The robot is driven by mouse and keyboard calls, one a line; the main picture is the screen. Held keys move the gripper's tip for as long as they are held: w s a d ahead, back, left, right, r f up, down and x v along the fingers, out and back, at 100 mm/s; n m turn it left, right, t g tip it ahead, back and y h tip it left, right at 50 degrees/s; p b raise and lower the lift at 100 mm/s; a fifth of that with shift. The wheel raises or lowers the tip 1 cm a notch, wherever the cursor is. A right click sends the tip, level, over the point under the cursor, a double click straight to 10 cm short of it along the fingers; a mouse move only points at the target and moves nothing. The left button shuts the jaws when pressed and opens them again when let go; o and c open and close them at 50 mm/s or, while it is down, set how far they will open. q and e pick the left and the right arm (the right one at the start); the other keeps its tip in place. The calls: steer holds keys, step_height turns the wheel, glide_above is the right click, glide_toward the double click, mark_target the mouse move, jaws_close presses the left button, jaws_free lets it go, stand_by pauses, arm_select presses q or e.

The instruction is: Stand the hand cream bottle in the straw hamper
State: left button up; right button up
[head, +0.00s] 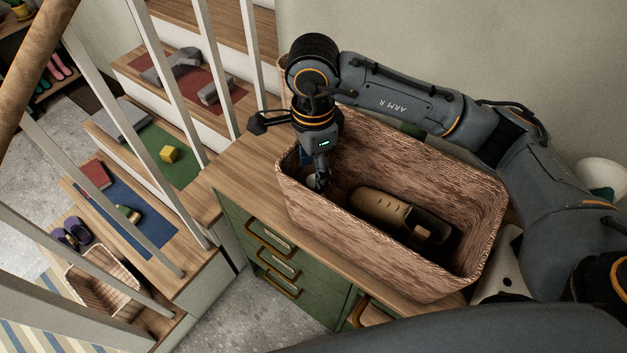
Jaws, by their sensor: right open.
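The straw hamper (400,258) is a large brown woven box standing on the wooden top of a green cabinet. My right gripper (321,182) points down inside its left end, with the fingers open and below the rim. A small pale thing (312,181) shows beside the fingers in the hamper; it may be the hand cream bottle, but the gripper covers much of it and I cannot tell if it stands upright. A tan shoe-like thing (382,207) lies in the middle of the hamper. My left gripper is not in view.
The green cabinet (318,302) has drawers with wooden handles. White railing posts (175,90) stand left of it. On the stairs are a yellow block (169,154), purple slippers (73,234) and a small wicker basket (103,280). A white bowl (601,175) is at the right.

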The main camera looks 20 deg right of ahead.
step_height(320, 180, up, 8)
steer(key=b, duration=0.1)
steer(key=shift+f, duration=0.15)
stand_by(0.5)
